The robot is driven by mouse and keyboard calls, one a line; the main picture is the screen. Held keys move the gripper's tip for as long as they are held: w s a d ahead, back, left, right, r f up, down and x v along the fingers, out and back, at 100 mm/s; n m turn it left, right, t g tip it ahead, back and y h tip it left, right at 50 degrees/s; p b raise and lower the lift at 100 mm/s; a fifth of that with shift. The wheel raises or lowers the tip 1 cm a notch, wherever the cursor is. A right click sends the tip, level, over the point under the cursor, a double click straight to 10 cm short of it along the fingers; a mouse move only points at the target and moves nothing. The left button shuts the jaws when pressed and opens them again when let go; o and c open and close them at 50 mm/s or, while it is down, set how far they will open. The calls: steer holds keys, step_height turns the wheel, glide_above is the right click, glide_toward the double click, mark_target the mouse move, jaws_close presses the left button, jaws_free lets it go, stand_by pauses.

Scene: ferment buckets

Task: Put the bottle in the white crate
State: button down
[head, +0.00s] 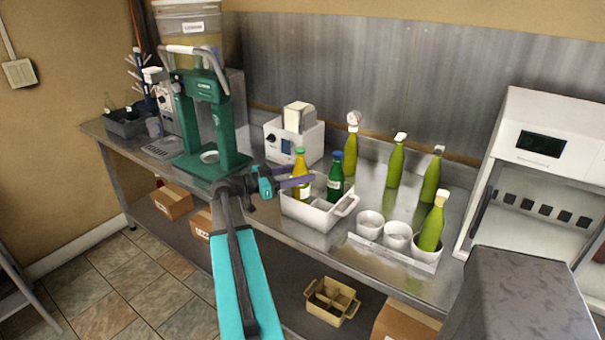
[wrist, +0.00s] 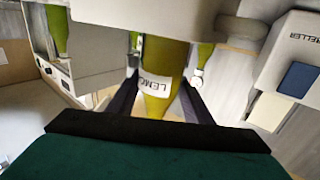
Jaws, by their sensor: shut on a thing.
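The yellow bottle (head: 301,166) with a green cap stands upright at the left end of the white crate (head: 318,217). The crate's front wall hides its lower end, so I cannot tell whether it rests on the crate floor. My gripper (head: 299,182) reaches in from the left and is shut on this bottle. In the wrist view the bottle (wrist: 156,104) is between my fingers, with a white label starting "LEMO". A dark green bottle (head: 336,175) with a blue cap stands in the crate, to the right of the held one.
Several tall olive-green bottles (head: 396,165) stand behind and right of the crate. A white holder (head: 405,257) with white cups and one bottle is at front right. A white machine (head: 290,140) is behind the crate. A green stand (head: 188,122) is at left.

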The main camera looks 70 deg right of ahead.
steer(key=shift+f+b, duration=0.2)
steer(key=shift+b, duration=0.2)
steer(key=c, duration=0.9)
jaws_free()
steer(key=shift+r+p, duration=0.35)
steer(key=shift+p, duration=0.25)
steer(key=shift+r+p, duration=0.3)
steer(key=shift+p, duration=0.2)
steer(key=b+v, duration=0.4)
steer(key=v, duration=0.8)
